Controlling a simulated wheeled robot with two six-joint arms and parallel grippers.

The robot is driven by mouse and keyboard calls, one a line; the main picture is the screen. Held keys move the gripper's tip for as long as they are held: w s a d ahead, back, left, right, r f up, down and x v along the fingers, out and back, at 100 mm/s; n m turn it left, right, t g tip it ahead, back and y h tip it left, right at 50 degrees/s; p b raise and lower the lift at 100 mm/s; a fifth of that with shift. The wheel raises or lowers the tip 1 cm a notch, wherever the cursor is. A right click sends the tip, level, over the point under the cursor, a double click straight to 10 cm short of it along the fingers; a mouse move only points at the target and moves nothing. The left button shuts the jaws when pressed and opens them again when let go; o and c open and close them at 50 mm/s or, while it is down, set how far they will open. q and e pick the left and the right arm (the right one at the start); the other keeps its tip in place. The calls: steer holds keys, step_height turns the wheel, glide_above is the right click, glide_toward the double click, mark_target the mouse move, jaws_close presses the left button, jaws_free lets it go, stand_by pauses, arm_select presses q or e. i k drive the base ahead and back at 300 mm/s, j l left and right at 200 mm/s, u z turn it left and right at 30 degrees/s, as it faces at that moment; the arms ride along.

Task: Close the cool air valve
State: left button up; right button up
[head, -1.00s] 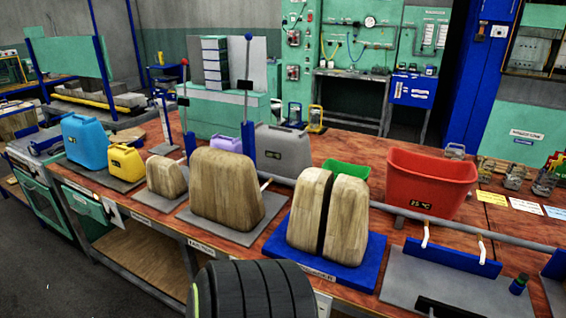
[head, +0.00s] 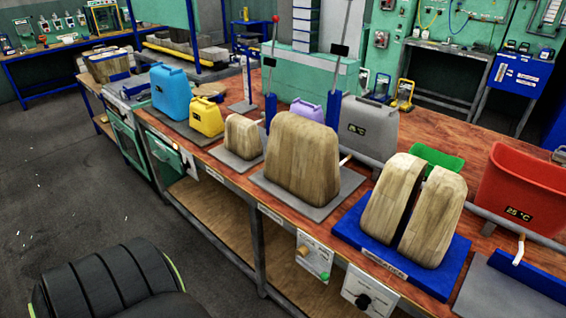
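Neither of my grippers is in view; only a black ribbed part, likely of my own arm, shows at the bottom left. No label for the cool air valve can be read. A small lever with a pale handle (head: 519,248) stands on the grey pipe (head: 545,240) below the red bin (head: 524,190), at the right. Another pale lever (head: 346,160) shows behind the large wooden block. Which of them, if either, is the cool air valve I cannot tell.
The long bench carries a split wooden block (head: 430,215) on a blue base, a large wooden block (head: 300,155), a small one (head: 243,137), and yellow (head: 206,118) and blue (head: 170,92) canisters. Control boxes (head: 313,256) hang on its front.

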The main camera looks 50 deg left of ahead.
mark_target(324, 277)
steer(key=j+u, duration=0.1)
steer(key=u, duration=1.05)
steer(key=i+l, duration=0.05)
